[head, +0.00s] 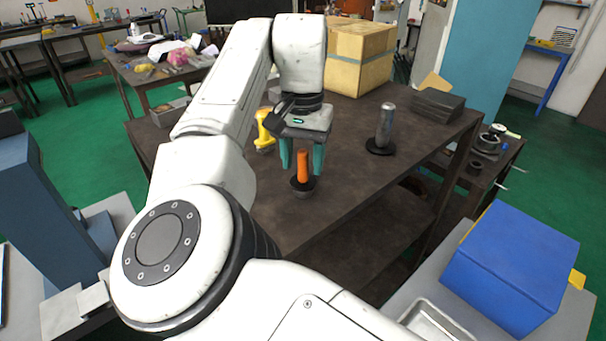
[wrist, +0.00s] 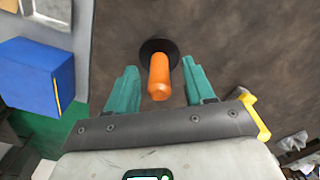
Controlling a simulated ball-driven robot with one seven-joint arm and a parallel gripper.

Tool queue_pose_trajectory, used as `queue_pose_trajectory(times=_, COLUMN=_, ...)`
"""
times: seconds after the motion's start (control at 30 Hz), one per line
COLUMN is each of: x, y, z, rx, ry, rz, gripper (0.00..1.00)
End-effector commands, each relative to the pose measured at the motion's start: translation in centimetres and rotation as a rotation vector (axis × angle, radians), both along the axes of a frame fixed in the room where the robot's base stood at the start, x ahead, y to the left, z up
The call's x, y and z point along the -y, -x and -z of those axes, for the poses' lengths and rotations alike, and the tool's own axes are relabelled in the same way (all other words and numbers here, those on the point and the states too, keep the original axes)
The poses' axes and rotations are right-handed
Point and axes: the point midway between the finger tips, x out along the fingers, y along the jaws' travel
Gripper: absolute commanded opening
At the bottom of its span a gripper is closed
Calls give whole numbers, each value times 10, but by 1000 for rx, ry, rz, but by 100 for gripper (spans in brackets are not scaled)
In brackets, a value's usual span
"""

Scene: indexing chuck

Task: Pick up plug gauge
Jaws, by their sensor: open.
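An orange-handled piece (head: 304,166), which I take to be the plug gauge, stands upright on a dark round base on the brown table. In the wrist view its orange handle (wrist: 158,76) points toward the camera, with the dark round base behind it. My gripper (head: 302,160) is above the table with its teal fingers pointing down. In the wrist view the open gripper (wrist: 156,85) has one finger on each side of the orange handle, with gaps between. The fingers do not appear to touch it.
The brown table (head: 350,200) holds a yellow piece (head: 264,132) to the left and a grey cylinder on a dark base (head: 386,128) to the right. A cardboard box (head: 360,62) and dark stacked plates (head: 437,104) stand behind. A blue box (head: 510,268) is off the table at right.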

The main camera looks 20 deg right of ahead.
Motion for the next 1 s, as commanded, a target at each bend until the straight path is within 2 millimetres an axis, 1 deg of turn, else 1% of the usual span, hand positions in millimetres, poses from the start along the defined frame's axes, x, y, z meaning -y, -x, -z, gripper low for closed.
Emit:
queue_pose_trajectory(times=0.1, x=1, y=0, z=13, rx=-1, ry=-1, rz=1, gripper=53)
queue_pose_trajectory(times=0.2, x=1, y=0, z=19, rx=0, ry=0, rz=1, gripper=53)
queue_pose_trajectory(times=0.43, x=1, y=0, z=20, rx=1, ry=1, rz=1, gripper=53)
queue_pose_trajectory(times=0.9, x=1, y=0, z=20, rx=1, ry=1, rz=1, gripper=8)
queue_pose_trajectory(times=1.0, x=1, y=0, z=20, rx=1, ry=1, rz=1, gripper=0)
